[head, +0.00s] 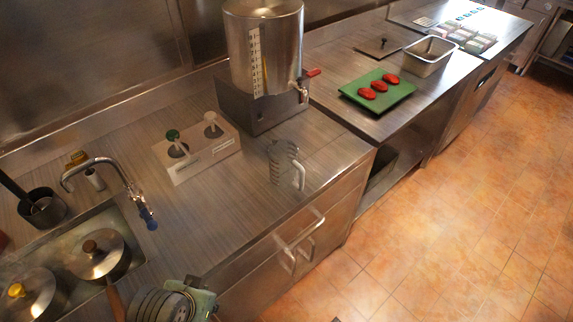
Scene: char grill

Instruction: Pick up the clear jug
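The clear jug (281,164) stands upright on the steel counter, a little back from its front edge. It is see-through with dark markings on its side, and its pale handle faces right and toward the front edge. It looks empty, and nothing touches it.
Behind the jug stands a big steel dispenser (262,50) with a red-handled tap. A pump holder (200,160) is to its left; further left are a faucet (98,162) and lidded pots (97,254). Right: green board (350,92), open floor.

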